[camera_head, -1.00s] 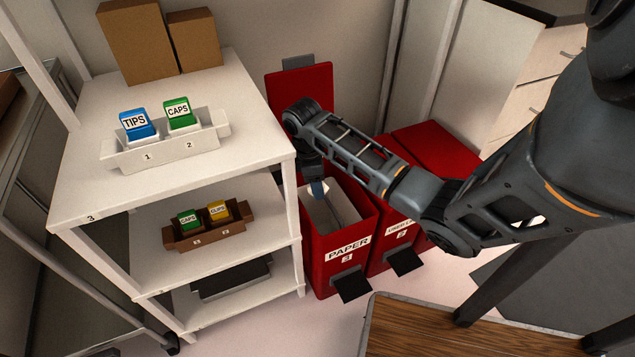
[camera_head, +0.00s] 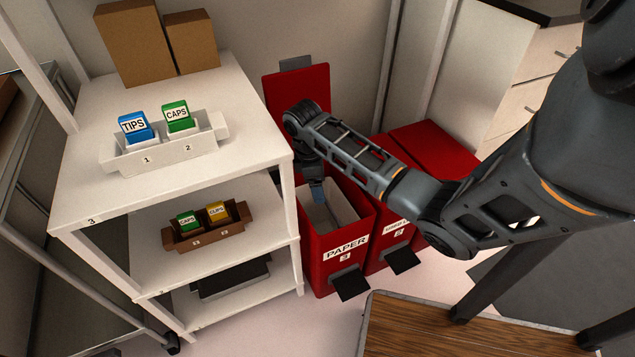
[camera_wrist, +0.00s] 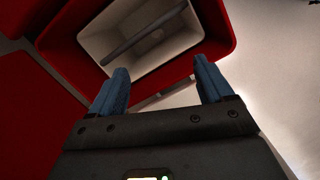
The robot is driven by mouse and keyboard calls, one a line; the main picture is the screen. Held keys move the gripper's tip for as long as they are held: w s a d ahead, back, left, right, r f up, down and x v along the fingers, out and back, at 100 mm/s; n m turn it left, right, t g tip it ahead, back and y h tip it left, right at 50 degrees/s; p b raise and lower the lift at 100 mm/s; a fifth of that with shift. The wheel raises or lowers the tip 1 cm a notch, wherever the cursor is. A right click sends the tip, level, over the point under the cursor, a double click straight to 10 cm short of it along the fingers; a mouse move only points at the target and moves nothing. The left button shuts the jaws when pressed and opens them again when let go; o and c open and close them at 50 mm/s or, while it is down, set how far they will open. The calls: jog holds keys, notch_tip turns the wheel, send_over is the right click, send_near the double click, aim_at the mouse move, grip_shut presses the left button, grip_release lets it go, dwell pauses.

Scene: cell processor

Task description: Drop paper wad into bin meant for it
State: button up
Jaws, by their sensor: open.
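The red bin labelled PAPER (camera_head: 337,270) stands beside the white shelf with its lid up and its pale inside showing. My gripper (camera_head: 318,196) points down over the left part of its opening. In the wrist view my two blue fingers (camera_wrist: 161,78) are spread apart with nothing between them. The bin's red rim (camera_wrist: 222,42) and pale inside are beyond the fingertips. A grey bar crosses the inside, and a small pale spot shows near it; I cannot tell whether that is the paper wad. No wad is clearly visible elsewhere.
A second red bin (camera_head: 391,246), its label partly unreadable, stands to the right, partly behind my arm. The white shelf (camera_head: 85,207) holds labelled boxes in trays and is close on the left. A wooden tabletop (camera_head: 440,330) lies in the front.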

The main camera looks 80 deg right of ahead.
jog(key=shift+r, duration=0.1)
notch_tip(320, 180, up, 8)
jog(key=w+p, duration=0.1)
jog(key=p, duration=0.1)
jog(key=shift+a+f, duration=0.2)
jog(key=shift+f, duration=0.05)
jog(key=shift+w, duration=0.1)
dwell(0.6)
